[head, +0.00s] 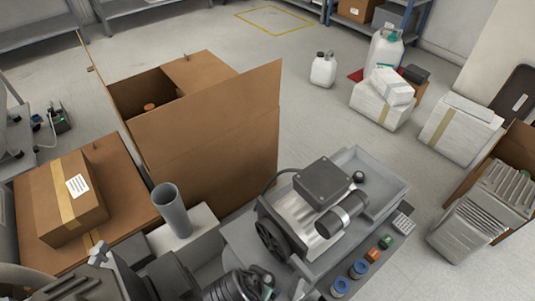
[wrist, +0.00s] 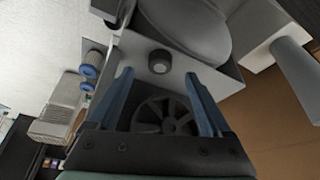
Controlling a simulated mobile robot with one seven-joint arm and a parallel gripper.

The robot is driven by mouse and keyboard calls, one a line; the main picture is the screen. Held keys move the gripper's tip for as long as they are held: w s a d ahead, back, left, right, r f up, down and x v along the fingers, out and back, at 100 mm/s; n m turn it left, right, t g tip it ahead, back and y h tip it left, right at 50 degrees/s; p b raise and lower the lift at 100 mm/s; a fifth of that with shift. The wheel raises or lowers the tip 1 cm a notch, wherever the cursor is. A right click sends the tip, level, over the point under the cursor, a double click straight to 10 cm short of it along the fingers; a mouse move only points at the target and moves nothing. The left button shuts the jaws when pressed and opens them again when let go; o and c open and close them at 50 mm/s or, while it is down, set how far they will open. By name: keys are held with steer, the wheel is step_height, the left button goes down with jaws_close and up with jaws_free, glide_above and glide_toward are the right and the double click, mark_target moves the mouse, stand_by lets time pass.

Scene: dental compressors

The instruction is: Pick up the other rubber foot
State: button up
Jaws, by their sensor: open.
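A short dark round piece with a paler centre, which looks like a rubber foot (wrist: 160,61), stands on a light grey surface in the wrist view. My gripper (wrist: 159,76) is open, with its two blue fingers spread and nothing between their tips. The dark piece appears just beyond the fingertips, roughly midway between them. A dark spoked wheel (wrist: 165,112) shows behind and between the fingers. In the head view the compressor (head: 305,215) sits on a grey tray (head: 385,178); I cannot make out a rubber foot there for certain.
Blue-ended rolls (head: 358,268), an orange piece (head: 373,254) and a green piece (head: 386,242) line the tray's near right side. A grey cylinder (head: 171,209) stands left of the compressor. A tall open cardboard box (head: 215,130) rises behind.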

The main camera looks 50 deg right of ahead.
mark_target(267, 279)
steer(key=b+x, duration=0.3)
steer(key=x, duration=0.2)
steer(key=shift+d, duration=0.15)
steer(key=shift+r, duration=0.15)
jaws_close()
